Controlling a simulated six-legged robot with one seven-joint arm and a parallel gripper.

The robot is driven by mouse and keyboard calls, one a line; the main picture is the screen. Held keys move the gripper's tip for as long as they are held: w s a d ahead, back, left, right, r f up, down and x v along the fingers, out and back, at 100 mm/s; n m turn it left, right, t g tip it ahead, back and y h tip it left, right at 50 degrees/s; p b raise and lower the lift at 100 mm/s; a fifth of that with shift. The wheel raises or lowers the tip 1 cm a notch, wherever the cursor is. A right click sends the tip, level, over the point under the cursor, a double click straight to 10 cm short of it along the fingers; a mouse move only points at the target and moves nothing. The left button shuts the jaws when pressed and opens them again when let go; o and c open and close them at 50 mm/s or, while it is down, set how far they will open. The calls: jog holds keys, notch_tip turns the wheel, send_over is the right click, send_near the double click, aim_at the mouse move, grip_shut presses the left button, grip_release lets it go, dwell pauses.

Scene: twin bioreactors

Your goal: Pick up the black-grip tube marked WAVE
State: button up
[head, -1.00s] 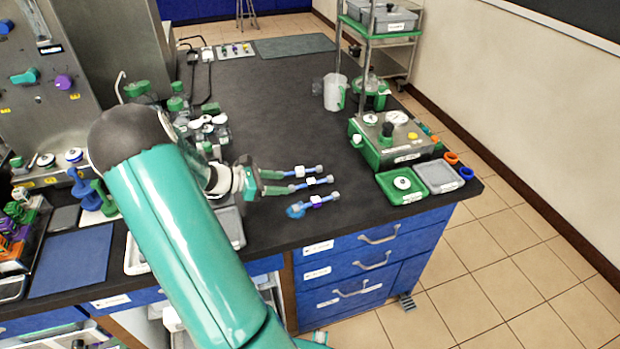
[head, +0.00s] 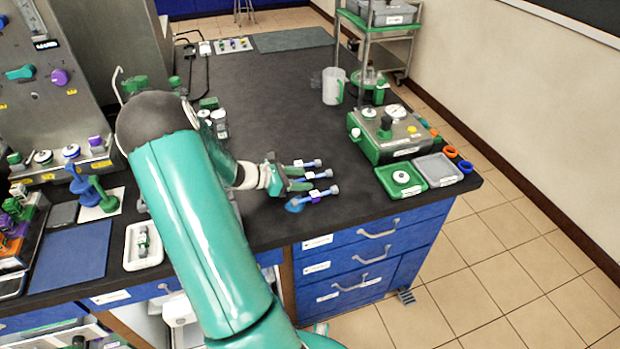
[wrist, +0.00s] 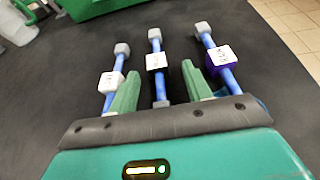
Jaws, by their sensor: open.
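Three blue tubes with grey caps and white tags lie side by side on the black bench. In the wrist view, the left tube (wrist: 118,65), the middle tube (wrist: 156,45) and the right tube (wrist: 208,40) all point away from me. The right one has a purple grip. The tags are too small to read, and I cannot tell which tube is marked WAVE. My gripper (wrist: 160,80) is open, its green fingers on either side of the middle tube, the left finger close to the left tube. In the head view my gripper (head: 296,178) is over the tubes' near ends.
A green tray (head: 385,180) and a grey tray (head: 452,180) stand at the bench's right edge, beside a green-based device (head: 375,150). A white jug (head: 332,92) stands farther back. The bench between is clear.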

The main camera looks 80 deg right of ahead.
jog(key=c, duration=1.1)
jog(key=shift+o, duration=0.2)
